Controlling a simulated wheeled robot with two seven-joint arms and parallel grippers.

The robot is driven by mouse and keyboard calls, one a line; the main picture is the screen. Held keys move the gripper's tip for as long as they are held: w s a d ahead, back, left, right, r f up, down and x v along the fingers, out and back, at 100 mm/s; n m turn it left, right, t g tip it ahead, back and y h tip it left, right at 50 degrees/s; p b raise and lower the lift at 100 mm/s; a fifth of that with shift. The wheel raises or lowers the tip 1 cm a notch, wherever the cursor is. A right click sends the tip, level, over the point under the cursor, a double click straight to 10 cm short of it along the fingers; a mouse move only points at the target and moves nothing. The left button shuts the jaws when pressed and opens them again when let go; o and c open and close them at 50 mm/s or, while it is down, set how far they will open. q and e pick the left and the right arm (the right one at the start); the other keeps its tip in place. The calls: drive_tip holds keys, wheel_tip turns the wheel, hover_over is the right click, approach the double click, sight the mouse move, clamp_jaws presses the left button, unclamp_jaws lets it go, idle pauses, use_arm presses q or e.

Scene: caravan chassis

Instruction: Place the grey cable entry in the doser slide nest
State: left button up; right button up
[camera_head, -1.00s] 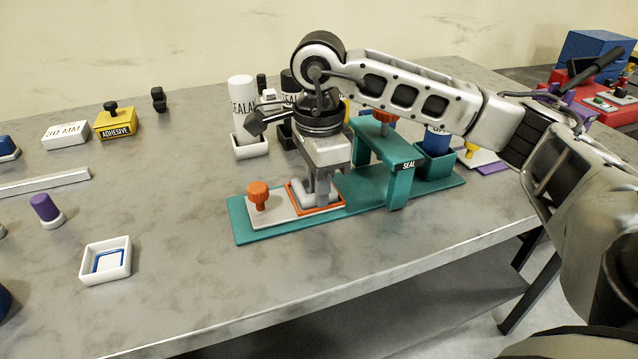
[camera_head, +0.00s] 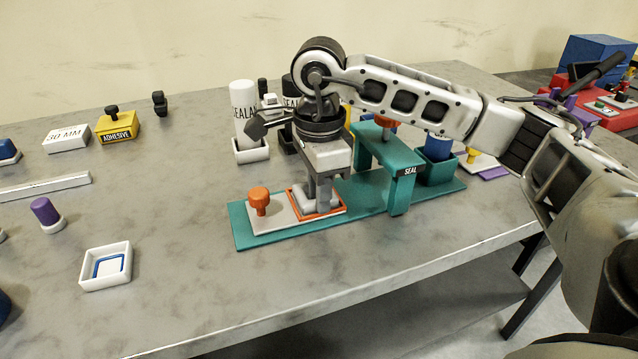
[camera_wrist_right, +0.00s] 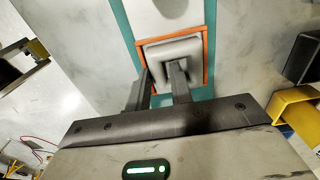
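The grey cable entry (camera_wrist_right: 172,50) shows in the wrist view as a pale grey, rounded square block inside an orange square frame. This nest (camera_head: 341,210) is on the pale slide plate (camera_head: 277,223) of the teal SEAL fixture (camera_head: 242,238). My right gripper (camera_head: 318,207) points straight down there, its fingertips at the block. In the wrist view one finger overlaps the block and the other is at its left edge, with a narrow gap between them. Whether they grip it cannot be told. Fingers hide part of the block. My left gripper is out of view.
An orange knob (camera_head: 260,200) stands on the slide left of the nest. A teal arch (camera_head: 400,172) rises close on the right. A white sealant bottle (camera_head: 243,105) stands behind.

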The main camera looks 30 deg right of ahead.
use_arm(q)
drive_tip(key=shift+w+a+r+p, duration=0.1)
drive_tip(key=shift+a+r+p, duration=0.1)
drive_tip(key=shift+p, duration=0.6)
use_arm(e)
wheel_tip(320, 180, up, 12)
drive_tip(key=shift+s+r, duration=0.15)
drive_tip(key=shift+r, duration=0.1)
